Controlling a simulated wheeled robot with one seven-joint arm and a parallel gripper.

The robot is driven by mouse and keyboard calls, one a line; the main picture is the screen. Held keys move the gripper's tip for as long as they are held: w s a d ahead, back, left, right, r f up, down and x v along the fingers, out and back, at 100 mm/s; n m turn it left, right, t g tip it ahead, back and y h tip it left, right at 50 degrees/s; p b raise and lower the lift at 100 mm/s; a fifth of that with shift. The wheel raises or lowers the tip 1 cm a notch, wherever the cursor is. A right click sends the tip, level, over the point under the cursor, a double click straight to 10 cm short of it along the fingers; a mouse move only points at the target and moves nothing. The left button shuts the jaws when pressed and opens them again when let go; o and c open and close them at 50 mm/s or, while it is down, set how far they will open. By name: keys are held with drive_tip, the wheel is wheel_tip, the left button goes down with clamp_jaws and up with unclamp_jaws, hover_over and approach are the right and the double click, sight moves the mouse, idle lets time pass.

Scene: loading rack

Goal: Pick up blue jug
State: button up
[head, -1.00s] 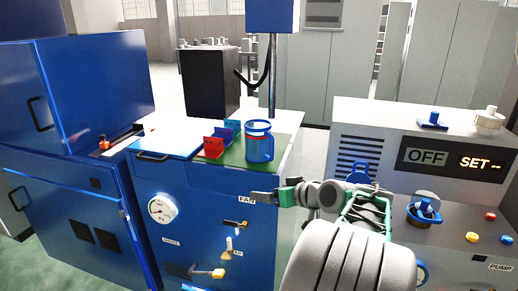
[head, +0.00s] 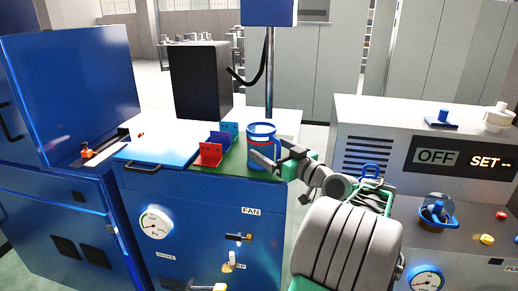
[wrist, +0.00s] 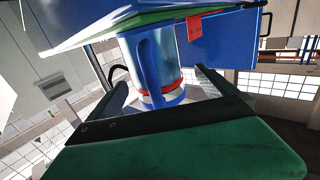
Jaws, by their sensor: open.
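The blue jug (head: 262,131) stands upright on the green top of the blue cabinet in the head view, with a blue rim and base and a greyish body. In the wrist view the jug (wrist: 154,64) appears upside down, its blue handle facing the camera, between my two fingers. My gripper (head: 270,158) is open and empty at the front right of the jug. One finger covers part of the jug's lower body in the head view. I cannot tell whether the fingers touch it.
Red and blue brackets (head: 211,153) stand just left of the jug on the green surface (head: 234,165). A metal post (head: 269,75) rises behind it. A grey control unit (head: 375,145) with an OFF display stands to the right. A white-blue panel (head: 170,139) lies left.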

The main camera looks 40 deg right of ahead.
sight(270, 147)
drive_tip(key=w+p, duration=0.1)
drive_tip(key=w, duration=0.3)
drive_tip(key=shift+w+d+p, duration=0.1)
drive_tip(key=shift+d+p, duration=0.25)
drive_tip(key=shift+d, duration=0.05)
drive_tip(key=c, duration=2.1)
clamp_jaws()
